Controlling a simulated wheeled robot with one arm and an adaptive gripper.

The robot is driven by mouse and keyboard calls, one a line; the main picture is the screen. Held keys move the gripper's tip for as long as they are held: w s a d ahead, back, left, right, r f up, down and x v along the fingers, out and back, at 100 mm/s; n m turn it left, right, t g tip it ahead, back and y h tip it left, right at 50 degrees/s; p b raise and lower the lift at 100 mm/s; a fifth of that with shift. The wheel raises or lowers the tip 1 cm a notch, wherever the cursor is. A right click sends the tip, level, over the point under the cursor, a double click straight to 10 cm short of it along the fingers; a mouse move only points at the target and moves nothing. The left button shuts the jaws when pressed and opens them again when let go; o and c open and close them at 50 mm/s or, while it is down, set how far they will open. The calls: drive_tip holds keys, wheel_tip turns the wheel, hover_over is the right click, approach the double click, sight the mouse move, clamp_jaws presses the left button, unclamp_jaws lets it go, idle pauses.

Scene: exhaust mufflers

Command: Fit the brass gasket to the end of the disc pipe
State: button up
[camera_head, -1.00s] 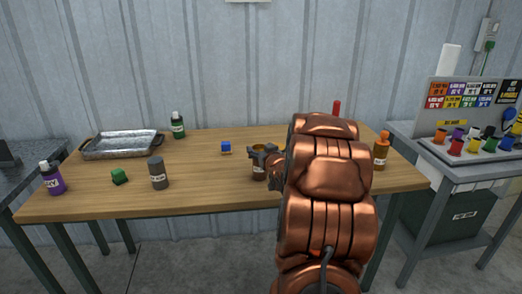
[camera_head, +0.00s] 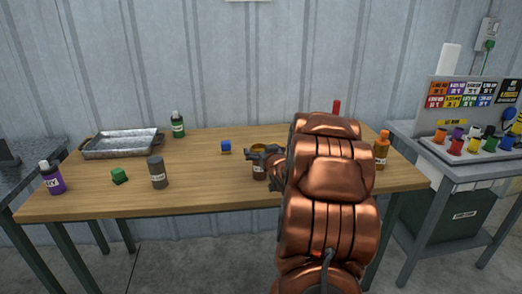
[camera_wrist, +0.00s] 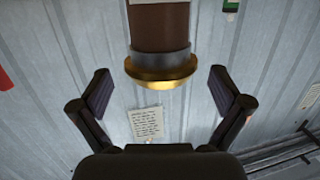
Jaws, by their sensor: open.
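A brown cylinder (camera_wrist: 160,28) with a white label, a dark grey band and a brass ring (camera_wrist: 160,80) at its end shows in the wrist view. It stands upright on the table in the head view (camera_head: 259,172), with the brass ring (camera_head: 259,147) on top. My gripper (camera_wrist: 159,85) is open, one finger on each side of the ring, with a gap on both sides. In the head view my gripper (camera_head: 262,153) partly covers the cylinder. I see nothing that I can identify as a disc pipe; my arm hides part of the table.
On the wooden table (camera_head: 205,180) are a metal tray (camera_head: 122,152), a blue cube (camera_head: 225,147), a green block (camera_head: 119,176), a grey cylinder (camera_head: 158,172), and purple (camera_head: 52,178), green (camera_head: 178,124) and orange (camera_head: 382,149) bottles. A red top (camera_head: 336,107) shows behind my arm.

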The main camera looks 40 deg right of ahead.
drive_tip(key=v, duration=0.7)
drive_tip(key=s+a+f+n+g+y+p, duration=0.1)
drive_tip(key=s+a+g+y+p, duration=0.2)
drive_tip(key=a, duration=0.7)
drive_tip(key=s+a+f+n+g+y+p, duration=0.1)
drive_tip(key=s+a+f+g, duration=0.3)
drive_tip(key=a, duration=0.7)
drive_tip(key=s+a+r+n+g+y+p, duration=0.1)
drive_tip(key=s+a+g, duration=0.3)
drive_tip(key=s+a, duration=0.5)
drive_tip(key=s+a+r+n+g+y+p, duration=0.1)
drive_tip(key=s+a+r+g, duration=0.3)
drive_tip(key=s+a, duration=0.6)
drive_tip(key=s+n+g+y, duration=0.1)
drive_tip(key=s, duration=0.3)
drive_tip(key=shift+s+r, duration=0.35)
drive_tip(key=shift+s, duration=0.05)
